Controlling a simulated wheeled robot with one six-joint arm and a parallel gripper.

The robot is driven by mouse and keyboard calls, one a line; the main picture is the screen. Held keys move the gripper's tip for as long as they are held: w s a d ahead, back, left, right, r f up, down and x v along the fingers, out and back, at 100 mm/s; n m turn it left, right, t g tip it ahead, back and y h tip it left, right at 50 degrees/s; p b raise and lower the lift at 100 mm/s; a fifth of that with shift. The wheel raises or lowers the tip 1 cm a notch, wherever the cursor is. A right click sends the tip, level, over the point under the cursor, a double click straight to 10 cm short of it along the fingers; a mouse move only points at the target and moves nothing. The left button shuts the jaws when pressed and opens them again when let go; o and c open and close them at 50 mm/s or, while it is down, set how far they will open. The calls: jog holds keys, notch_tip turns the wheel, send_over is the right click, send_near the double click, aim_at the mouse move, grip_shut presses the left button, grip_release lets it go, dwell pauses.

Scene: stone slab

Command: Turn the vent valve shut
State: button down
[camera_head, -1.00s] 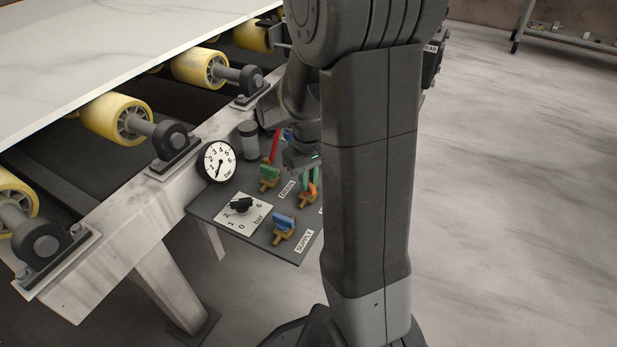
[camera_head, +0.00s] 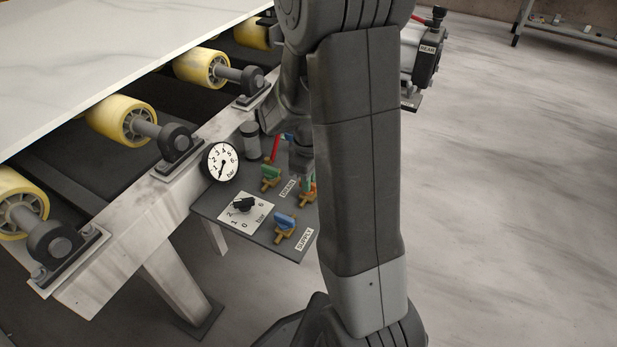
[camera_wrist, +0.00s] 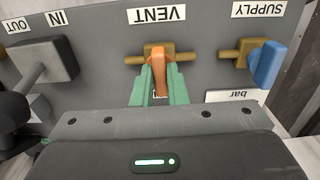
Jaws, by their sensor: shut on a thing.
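The vent valve has a brass body (camera_wrist: 133,58) under the VENT label (camera_wrist: 157,14) in the wrist view. Its orange handle (camera_wrist: 158,72) stands across the line of the brass body. My gripper (camera_wrist: 159,92) has green fingers closed on both sides of this handle. In the head view, the orange and brass of the vent valve (camera_head: 307,194) show only in part beside my arm, which hides most of my gripper.
The blue-handled supply valve (camera_wrist: 267,64) is close on the right in the wrist view. The IN fitting (camera_wrist: 48,60) is on the left. The head view shows the green-handled drain valve (camera_head: 271,172), regulator knob (camera_head: 243,204), gauge (camera_head: 220,161) and red lever (camera_head: 275,147).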

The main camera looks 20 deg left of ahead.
dwell(0.3)
jog(key=c, duration=1.4)
grip_release()
jog(key=shift+c, duration=0.2)
notch_tip(320, 180, up, 14)
jog(key=p, duration=0.4)
jog(key=shift+f, duration=0.25)
notch_tip(320, 180, down, 13)
jog(key=b, duration=0.4)
jog(key=shift+f, duration=0.4)
jog(key=shift+r, duration=0.15)
